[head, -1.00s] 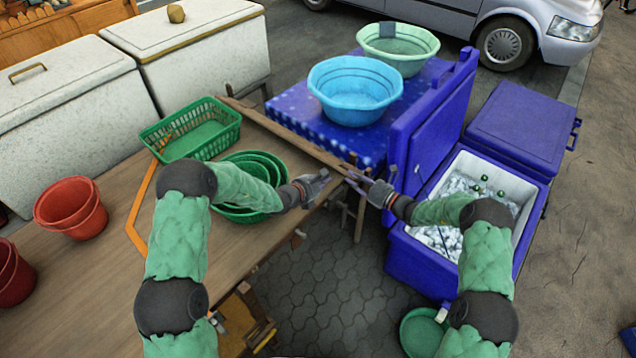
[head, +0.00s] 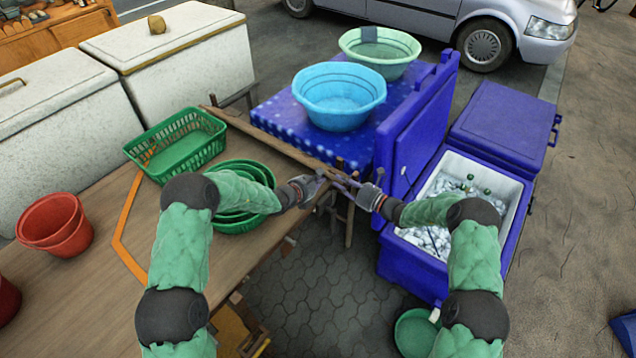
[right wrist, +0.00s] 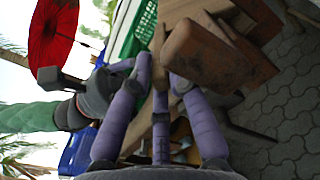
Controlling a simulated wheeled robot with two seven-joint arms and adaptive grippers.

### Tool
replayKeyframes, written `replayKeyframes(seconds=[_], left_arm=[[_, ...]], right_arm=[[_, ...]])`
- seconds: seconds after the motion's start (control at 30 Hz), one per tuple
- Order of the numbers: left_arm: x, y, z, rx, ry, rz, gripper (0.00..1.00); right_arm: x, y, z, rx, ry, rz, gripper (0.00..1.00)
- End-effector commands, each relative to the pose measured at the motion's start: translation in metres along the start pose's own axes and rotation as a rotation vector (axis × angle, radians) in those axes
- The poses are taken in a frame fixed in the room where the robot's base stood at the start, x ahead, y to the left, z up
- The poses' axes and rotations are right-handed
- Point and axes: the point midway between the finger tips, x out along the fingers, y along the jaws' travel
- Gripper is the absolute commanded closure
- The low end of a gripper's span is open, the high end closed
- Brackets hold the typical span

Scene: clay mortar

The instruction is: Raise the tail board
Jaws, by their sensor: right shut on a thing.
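The tail board (head: 268,138) is a long brown wooden plank along the far edge of the wooden table (head: 90,300). My right gripper (head: 350,184) is at the board's right-hand end. In the right wrist view its purple fingers (right wrist: 161,82) close around a wooden bar, which appears to be the board's end. My left gripper (head: 318,181) is close beside it, at the table's right corner. Its fingertips are small and partly hidden, so its grip is unclear. Whether the board is lifted or tilted is hard to tell.
A green basket (head: 177,145), green bowls (head: 240,222) and red pots (head: 55,225) are on the table. Beyond the board, a blue basin (head: 338,92) stands on a blue-covered stand. An open blue cooler (head: 415,268) is at the right.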

Motion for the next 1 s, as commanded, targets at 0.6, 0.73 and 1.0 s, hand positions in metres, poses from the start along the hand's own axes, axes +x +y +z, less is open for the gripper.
replayKeyframes(seconds=[0.6, 0.73, 1.0], left_arm=[[0.001, 0.001, 0.009, 0.006, -0.013, 0.001, 1.0], [0.001, 0.001, 0.008, 0.005, -0.012, 0.001, 1.0], [0.001, 0.001, 0.007, 0.005, -0.011, 0.001, 1.0]], right_arm=[[0.0, 0.001, -0.003, 0.003, 0.004, 0.001, 0.61], [-0.005, 0.0, -0.003, 0.003, 0.003, 0.0, 0.61], [-0.049, -0.001, -0.002, 0.004, 0.003, -0.003, 0.61]])
